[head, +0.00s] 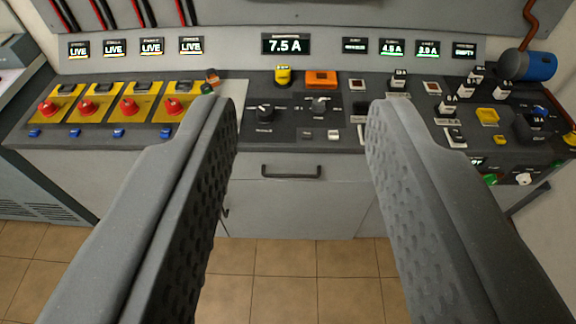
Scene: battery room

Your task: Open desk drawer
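The desk drawer (270,158) is a light grey front below the desk's dark control top, near the middle of the head view. It looks closed, flush with the desk front. Its dark horizontal handle (291,176) is a bar with bent ends. My gripper (301,112) is open and empty, with one textured grey finger on each side of the picture. The handle shows in the gap between the fingers, farther off, and nothing touches it. The fingers hide parts of the desk front at left and right.
The control top carries red knobs on yellow panels (89,103), black dials (265,112), an orange block (321,79) and several switches at right. A blue cylinder (529,65) lies at the far right. A grey cabinet (290,208) is below the drawer. The tiled floor (290,285) in front is clear.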

